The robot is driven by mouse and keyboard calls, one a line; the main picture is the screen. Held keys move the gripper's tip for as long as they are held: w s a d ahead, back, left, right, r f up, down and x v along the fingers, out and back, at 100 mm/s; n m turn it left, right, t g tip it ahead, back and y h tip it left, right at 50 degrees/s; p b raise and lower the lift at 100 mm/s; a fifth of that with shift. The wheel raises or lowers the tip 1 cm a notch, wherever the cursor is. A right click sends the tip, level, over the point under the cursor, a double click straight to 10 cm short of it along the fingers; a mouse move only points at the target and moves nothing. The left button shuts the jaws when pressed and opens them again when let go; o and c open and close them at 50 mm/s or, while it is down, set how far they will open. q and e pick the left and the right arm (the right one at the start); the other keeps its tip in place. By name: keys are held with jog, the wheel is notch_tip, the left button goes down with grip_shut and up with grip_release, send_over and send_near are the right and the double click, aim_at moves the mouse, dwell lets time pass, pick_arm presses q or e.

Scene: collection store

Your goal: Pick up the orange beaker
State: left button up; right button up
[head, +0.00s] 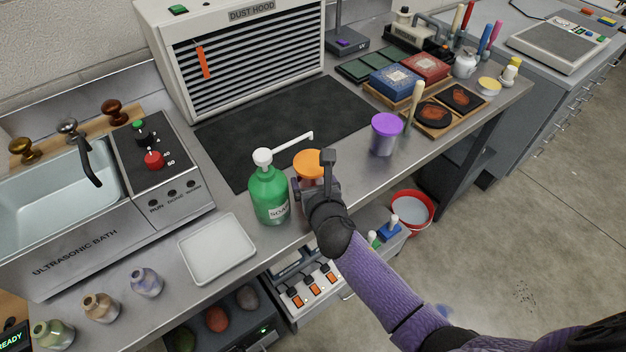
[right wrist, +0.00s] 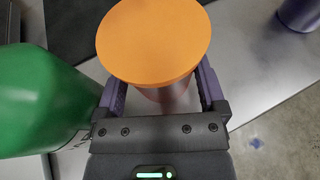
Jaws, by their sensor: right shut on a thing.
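The orange beaker (head: 309,163) has a flat orange top and stands near the bench's front edge, right beside the green soap bottle. My right gripper (head: 316,185) is shut on the beaker from the front, one finger on each side of it. In the right wrist view the orange top (right wrist: 153,42) sits above the fingers, and the beaker's body is partly hidden below it. I cannot tell whether its base touches the bench. My left gripper is not in view.
The green soap bottle (head: 269,193) is close on the left of my right gripper, its nozzle reaching over behind the beaker. A purple-topped beaker (head: 385,134) stands to the right. A white tray (head: 217,249) lies front left. The dark mat (head: 270,130) behind is clear.

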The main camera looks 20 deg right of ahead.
aim_at(315, 178)
notch_tip(315, 178, up, 3)
jog(key=shift+f+p, duration=0.1)
jog(key=shift+p, duration=0.7)
jog(key=shift+s, duration=0.15)
jog(key=s+p, duration=0.1)
jog(key=s, duration=0.5)
jog(key=shift+a, duration=0.15)
jog(key=s, duration=1.1)
jog(key=shift+s+a+b, duration=0.25)
jog(key=shift+s+b, duration=0.05)
